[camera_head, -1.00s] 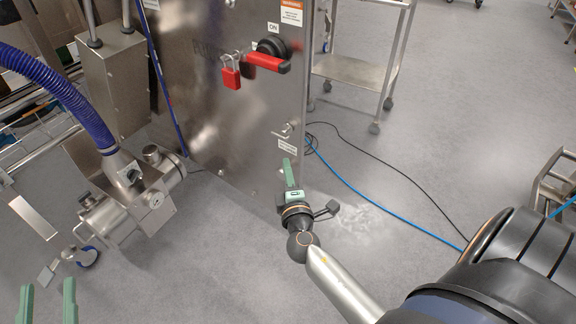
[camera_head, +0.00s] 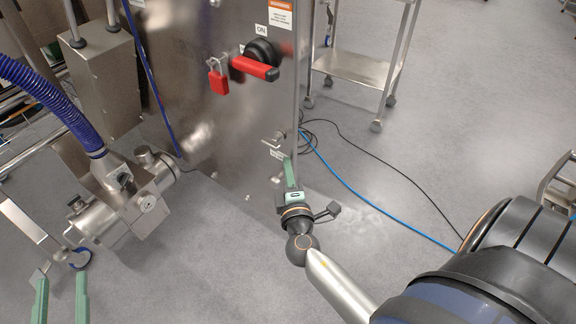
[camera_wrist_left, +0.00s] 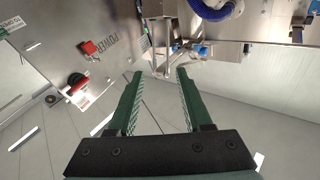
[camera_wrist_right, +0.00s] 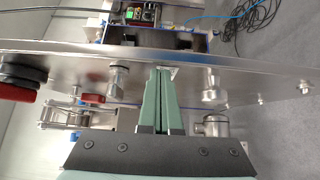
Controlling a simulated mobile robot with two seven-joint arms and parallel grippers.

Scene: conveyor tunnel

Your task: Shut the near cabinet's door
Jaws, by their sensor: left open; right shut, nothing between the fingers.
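The near cabinet (camera_head: 200,125) is a steel box. The door panel with a red handle (camera_head: 254,68), a red padlock (camera_head: 218,82) and a small T-shaped latch (camera_head: 275,139) faces me. In the right wrist view the door panel (camera_wrist_right: 240,72) crosses the picture edge-on, with an opening and electronics behind it, so it looks ajar. My right gripper (camera_head: 290,162) is shut and empty, its tips (camera_wrist_right: 164,72) at the panel's lower right edge, just below the latch; contact cannot be told. My left gripper (camera_head: 62,279) is open and empty at lower left, away from the door, also in its wrist view (camera_wrist_left: 158,78).
A steel pump (camera_head: 125,205) with a blue hose (camera_head: 55,105) stands left of the cabinet. A steel cart (camera_head: 355,70) stands behind right. A blue cable (camera_head: 365,205) and a black cable lie on the floor.

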